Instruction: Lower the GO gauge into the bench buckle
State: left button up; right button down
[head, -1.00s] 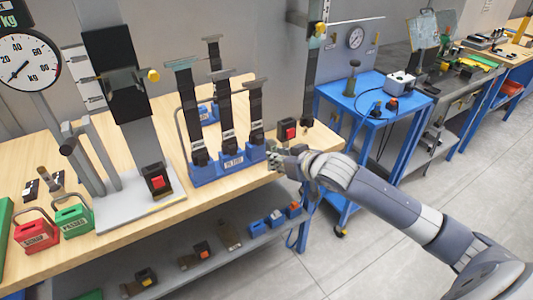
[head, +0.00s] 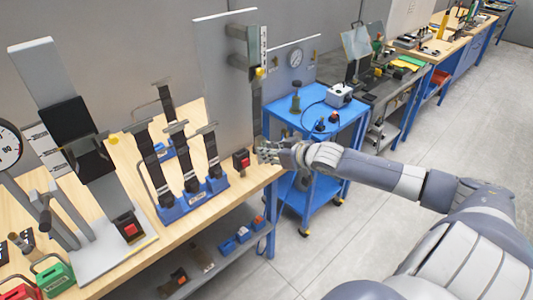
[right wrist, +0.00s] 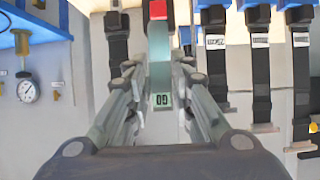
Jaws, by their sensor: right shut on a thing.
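My right gripper (head: 268,152) is at the right end of the wooden bench, just right of a black buckle with a red button (head: 241,160). In the right wrist view, my right gripper (right wrist: 157,72) is shut on the GO gauge (right wrist: 160,92), a narrow green-grey bar lettered GO. A red patch shows at the bar's far end. The gauge cannot be made out in the head view. I cannot tell whether it touches the buckle. My left gripper is not in view.
A blue rack (head: 195,197) with several upright black straps stands left of the buckle. A grey test stand (head: 115,260) with another red-button buckle (head: 129,228) is further left. A blue cart (head: 310,125) stands behind my right arm. Open floor lies at the right.

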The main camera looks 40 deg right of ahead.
jog(key=shift+r, duration=0.15)
jog(key=w+f+b, duration=0.1)
jog(key=w+b, duration=0.1)
jog(key=w, duration=0.9)
jog(key=shift+a, duration=0.45)
dwell(0.5)
dwell(0.4)
jog(key=shift+p, duration=0.5)
dwell(1.2)
